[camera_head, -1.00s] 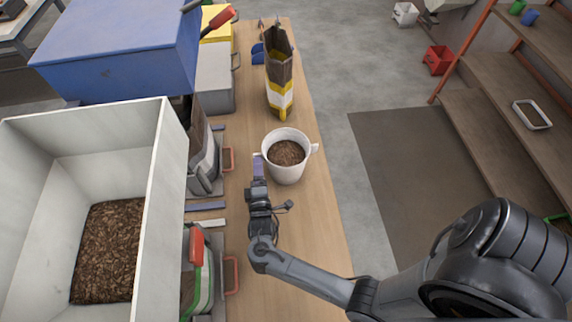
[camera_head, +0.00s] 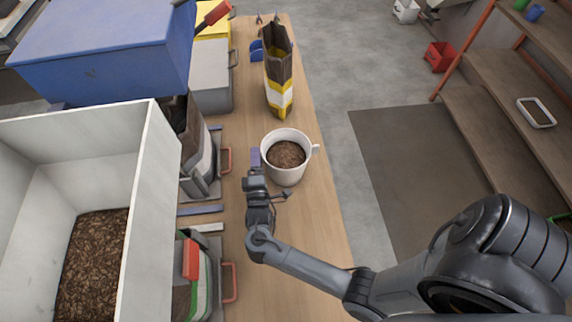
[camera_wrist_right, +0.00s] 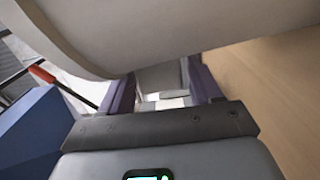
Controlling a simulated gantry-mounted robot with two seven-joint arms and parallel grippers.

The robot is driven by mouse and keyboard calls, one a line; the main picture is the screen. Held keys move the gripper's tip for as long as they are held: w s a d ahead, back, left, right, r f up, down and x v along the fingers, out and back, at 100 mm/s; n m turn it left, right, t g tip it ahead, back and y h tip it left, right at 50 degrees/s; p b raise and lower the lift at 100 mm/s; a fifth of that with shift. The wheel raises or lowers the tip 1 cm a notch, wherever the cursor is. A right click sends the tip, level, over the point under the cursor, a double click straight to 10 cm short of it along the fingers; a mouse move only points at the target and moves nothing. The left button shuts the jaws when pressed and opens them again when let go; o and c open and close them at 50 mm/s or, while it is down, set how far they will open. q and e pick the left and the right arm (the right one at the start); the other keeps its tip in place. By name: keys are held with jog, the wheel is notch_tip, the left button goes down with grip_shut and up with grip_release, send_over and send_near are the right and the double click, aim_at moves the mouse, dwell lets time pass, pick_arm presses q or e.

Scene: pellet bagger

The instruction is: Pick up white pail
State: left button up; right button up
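The white pail (camera_head: 297,172) stands upright on the wooden bench in the head view, with brown pellets inside and an ear or handle on its right side. My right gripper (camera_head: 255,157) is at bench level, close by the pail's left side, with a purple finger showing. In the right wrist view the pail's pale wall (camera_wrist_right: 170,30) fills the top. The two purple fingers (camera_wrist_right: 160,88) are apart there, with a pale grey piece between them that I cannot identify for certain. Contact with the pail cannot be told. My left gripper is not in view.
A white bin (camera_head: 150,210) with brown pellets stands at the left, near a blue box (camera_head: 105,55). A yellow, white and brown bag (camera_head: 279,85) stands behind the pail. Clamped bags line the bench's left edge. The bench (camera_head: 305,230) is clear in front of the pail.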

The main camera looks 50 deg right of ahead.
jog(key=c, duration=0.9)
jog(key=shift+r, duration=0.15)
